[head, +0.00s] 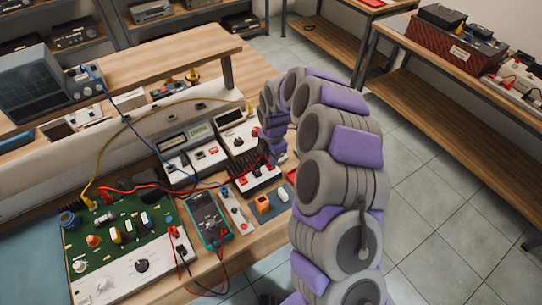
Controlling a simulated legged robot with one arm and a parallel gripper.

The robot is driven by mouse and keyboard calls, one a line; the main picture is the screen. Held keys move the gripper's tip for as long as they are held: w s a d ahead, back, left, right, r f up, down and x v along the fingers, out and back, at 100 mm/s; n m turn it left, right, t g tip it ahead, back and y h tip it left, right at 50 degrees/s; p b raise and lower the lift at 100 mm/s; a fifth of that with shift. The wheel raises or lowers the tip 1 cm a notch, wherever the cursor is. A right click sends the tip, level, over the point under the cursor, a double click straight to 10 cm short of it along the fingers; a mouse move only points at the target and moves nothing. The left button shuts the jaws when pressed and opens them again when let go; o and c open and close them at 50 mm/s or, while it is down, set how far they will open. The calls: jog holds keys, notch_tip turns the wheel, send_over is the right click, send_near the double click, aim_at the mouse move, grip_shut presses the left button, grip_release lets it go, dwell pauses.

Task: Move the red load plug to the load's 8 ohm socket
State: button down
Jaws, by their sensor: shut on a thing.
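My gripper (271,157) reaches down from the arm over the load, a box with a dark finned back and a white front panel (258,181). The panel carries red and black sockets or knobs, too small to read, so I cannot tell which is 8 ohm. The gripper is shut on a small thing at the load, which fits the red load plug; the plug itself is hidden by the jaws. A red lead (200,189) runs from the green circuit board (120,232) towards the load. I cannot tell whether the plug touches a socket.
A teal multimeter (209,218) with red and black leads lies left of the load. Bench meters (186,148) stand behind. Blue and yellow cables cross the bench. An oscilloscope (35,82) sits on the raised shelf (150,62). Tiled floor (440,200) is clear at right.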

jog(key=shift+d, duration=0.15)
jog(key=shift+s+f, duration=0.1)
jog(key=shift+f, duration=0.6)
dwell(2.0)
jog(key=shift+r, duration=0.1)
jog(key=shift+r, duration=0.35)
jog(key=shift+r+p, duration=0.85)
jog(key=shift+r, duration=1.3)
